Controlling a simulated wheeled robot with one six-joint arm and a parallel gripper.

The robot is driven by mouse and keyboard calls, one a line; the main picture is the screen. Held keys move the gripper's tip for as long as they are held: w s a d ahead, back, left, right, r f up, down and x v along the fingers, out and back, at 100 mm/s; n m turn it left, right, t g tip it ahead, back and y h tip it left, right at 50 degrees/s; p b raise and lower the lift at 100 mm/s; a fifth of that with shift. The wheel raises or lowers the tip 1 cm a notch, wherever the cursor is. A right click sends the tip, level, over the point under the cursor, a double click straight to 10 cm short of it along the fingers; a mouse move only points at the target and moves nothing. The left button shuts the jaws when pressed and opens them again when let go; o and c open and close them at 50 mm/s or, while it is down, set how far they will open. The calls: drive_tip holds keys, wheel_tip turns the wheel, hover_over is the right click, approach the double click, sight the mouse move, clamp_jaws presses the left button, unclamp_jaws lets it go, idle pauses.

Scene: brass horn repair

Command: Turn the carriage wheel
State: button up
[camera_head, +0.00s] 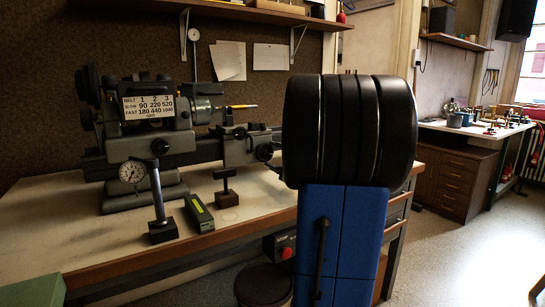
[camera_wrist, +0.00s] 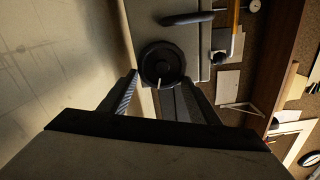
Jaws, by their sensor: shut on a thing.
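The carriage wheel (camera_wrist: 161,62) is a dark round handwheel with a small pale handle, in the upper middle of the wrist view. My gripper (camera_wrist: 158,79) has one finger on each side of it, the fingertips at its rim. It is shut on the wheel. The grey lathe (camera_head: 160,130) stands on the bench at the left of the head view. In that view my own arm blocks the right end of the lathe and my gripper.
The bench top (camera_head: 105,232) holds a dial gauge on a stand (camera_head: 133,172), a green-grey box (camera_head: 199,213) and a small dark stand (camera_head: 226,190) in front of the lathe. A round stool (camera_head: 262,285) stands below. Floor at the right is clear.

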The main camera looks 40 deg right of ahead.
drive_tip(key=shift+r, duration=0.5)
drive_tip(key=shift+c, duration=0.3)
drive_tip(key=o, duration=1.2)
drive_tip(key=shift+c, duration=0.2)
drive_tip(key=shift+f, duration=0.1)
drive_tip(key=shift+s+a, duration=0.1)
drive_tip(key=v, duration=1.7)
drive_tip(key=shift+s, duration=0.15)
drive_tip(key=shift+f, duration=0.1)
